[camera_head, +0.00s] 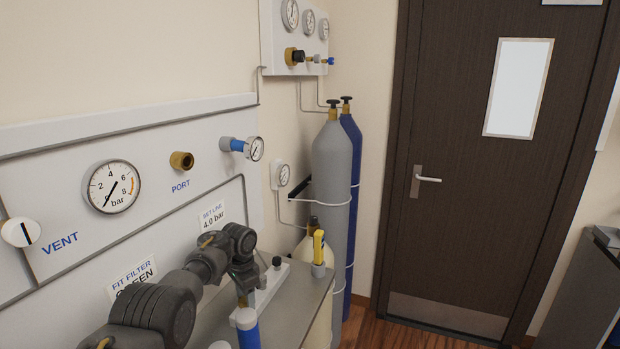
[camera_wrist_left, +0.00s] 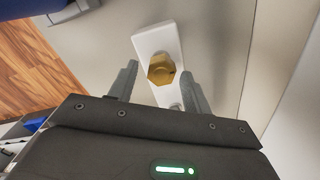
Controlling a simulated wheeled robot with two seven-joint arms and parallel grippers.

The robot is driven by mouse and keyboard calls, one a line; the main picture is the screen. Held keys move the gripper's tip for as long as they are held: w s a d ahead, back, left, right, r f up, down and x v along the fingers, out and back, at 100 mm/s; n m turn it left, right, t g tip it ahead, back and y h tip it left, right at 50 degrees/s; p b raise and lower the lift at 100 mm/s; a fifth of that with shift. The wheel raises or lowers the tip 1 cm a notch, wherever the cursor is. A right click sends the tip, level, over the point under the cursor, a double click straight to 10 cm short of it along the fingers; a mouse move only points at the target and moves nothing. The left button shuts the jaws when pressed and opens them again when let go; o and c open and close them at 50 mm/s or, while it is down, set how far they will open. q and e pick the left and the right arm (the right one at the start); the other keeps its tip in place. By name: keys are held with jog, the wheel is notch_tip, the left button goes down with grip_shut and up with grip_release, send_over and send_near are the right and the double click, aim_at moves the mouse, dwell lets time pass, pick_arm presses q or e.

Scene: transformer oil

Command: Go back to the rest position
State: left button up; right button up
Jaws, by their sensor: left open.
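My left arm comes in from the lower left of the head view and reaches over the grey bench top. Its gripper is mostly hidden there behind my own wrist. In the left wrist view, my left gripper (camera_wrist_left: 160,66) is open. A brass hex fitting (camera_wrist_left: 161,70) on a white plate (camera_wrist_left: 150,42) appears between its fingertips, with a gap on each side. How far the fitting lies beyond the fingertips I cannot tell. The white plate also shows in the head view (camera_head: 270,287), partly behind my arm. My right gripper is not in view.
A wall panel carries a gauge (camera_head: 113,187), a brass port (camera_head: 181,161) and a vent knob (camera_head: 20,232). A blue-and-white cylinder (camera_head: 247,330) and a yellow item (camera_head: 318,247) stand on the bench (camera_head: 290,315). Gas bottles (camera_head: 332,190) stand behind, beside a dark door (camera_head: 450,120).

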pick_arm(q)
jog(key=n, duration=0.4)
jog(key=shift+w+r, duration=0.15)
jog(key=shift+r, duration=0.15)
jog(key=n+p, duration=0.1)
jog(key=n, duration=0.4)
jog(key=shift+a, duration=0.2)
jog(key=n, duration=0.5)
jog(key=shift+a+f, duration=0.1)
jog(key=shift+a, duration=0.05)
jog(key=n, duration=0.4)
jog(key=shift+a+n, duration=0.15)
jog(key=shift+n, duration=0.15)
